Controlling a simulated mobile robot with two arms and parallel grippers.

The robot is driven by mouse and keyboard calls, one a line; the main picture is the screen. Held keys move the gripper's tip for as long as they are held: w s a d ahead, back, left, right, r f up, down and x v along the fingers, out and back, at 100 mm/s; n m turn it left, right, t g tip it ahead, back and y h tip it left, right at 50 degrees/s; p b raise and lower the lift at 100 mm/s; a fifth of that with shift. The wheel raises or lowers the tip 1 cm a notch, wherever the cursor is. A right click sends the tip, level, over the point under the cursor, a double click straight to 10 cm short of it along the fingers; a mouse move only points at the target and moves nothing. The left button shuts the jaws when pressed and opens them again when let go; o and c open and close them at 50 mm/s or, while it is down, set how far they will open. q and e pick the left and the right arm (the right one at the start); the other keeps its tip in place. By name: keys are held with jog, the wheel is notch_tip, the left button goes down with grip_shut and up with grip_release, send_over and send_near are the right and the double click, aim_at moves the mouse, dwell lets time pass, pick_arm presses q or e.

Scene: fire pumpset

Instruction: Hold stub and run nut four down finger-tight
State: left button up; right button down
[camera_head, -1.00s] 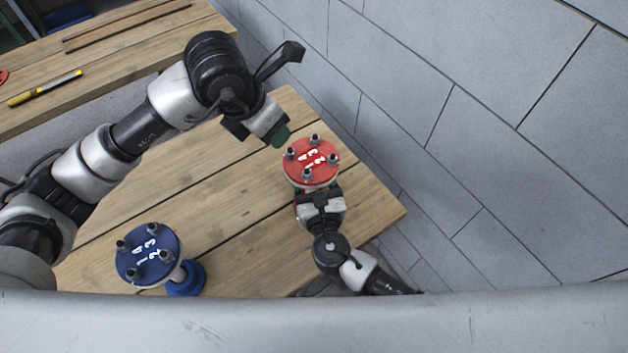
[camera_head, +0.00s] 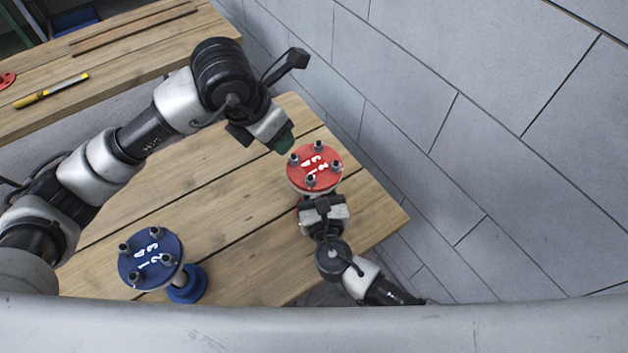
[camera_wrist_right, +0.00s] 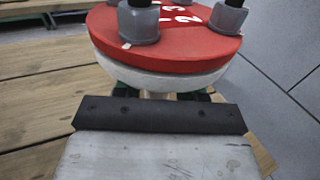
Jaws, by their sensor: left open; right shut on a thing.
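The red stub flange (camera_head: 314,170) has white numbers and several grey nuts on studs around its face. It stands upright at the right end of the wooden table. My right gripper (camera_head: 322,199) is shut on the stub below the flange. In the right wrist view the red flange (camera_wrist_right: 165,42) sits over a white lower ring, with two nuts (camera_wrist_right: 138,24) close by; the fingertips are mostly hidden beneath it. My left gripper (camera_head: 284,140) is open, just above and left of the red flange, apart from the nuts as far as I can see.
A grey block wall (camera_head: 480,120) closes off the right side. A second wooden table (camera_head: 130,65) at the back left holds a yellow tool (camera_head: 52,90).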

aim_at(293, 157)
pick_arm(q)
notch_tip(293, 157, up, 2)
jog(key=w+d+n+g+y, duration=0.3)
jog(key=n, duration=1.5)
jog(key=f, duration=1)
jog(key=shift+s+f, duration=0.25)
jog(key=shift+f, duration=0.15)
grip_shut()
